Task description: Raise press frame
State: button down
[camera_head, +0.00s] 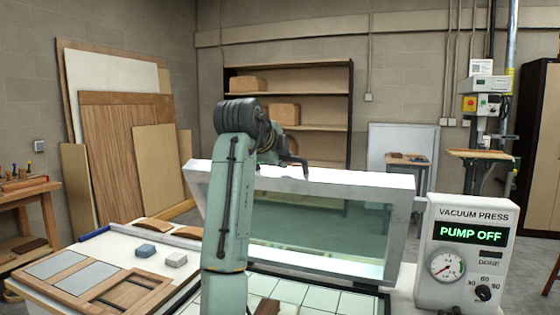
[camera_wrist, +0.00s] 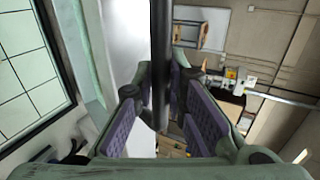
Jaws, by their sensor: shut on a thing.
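The press frame (camera_head: 345,182) is a white rectangular frame with a clear greenish pane. It stands raised and tilted above the back of the gridded press bed (camera_head: 290,291). My gripper (camera_head: 296,166) is at the frame's top edge, left of its middle. In the wrist view, my gripper (camera_wrist: 165,95) has its purple-padded fingers closed around a dark bar (camera_wrist: 161,40), seemingly the frame's handle. The handle is mostly hidden by my gripper in the head view. The gridded bed also shows at the left of the wrist view (camera_wrist: 28,85).
The vacuum press control box (camera_head: 465,250) at the right reads PUMP OFF. Shelves (camera_head: 320,110) and leaning boards (camera_head: 112,150) stand behind.

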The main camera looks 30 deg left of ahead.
jog(key=shift+f, duration=0.15)
jog(key=c, duration=1.6)
grip_release()
jog(key=v, duration=1.2)
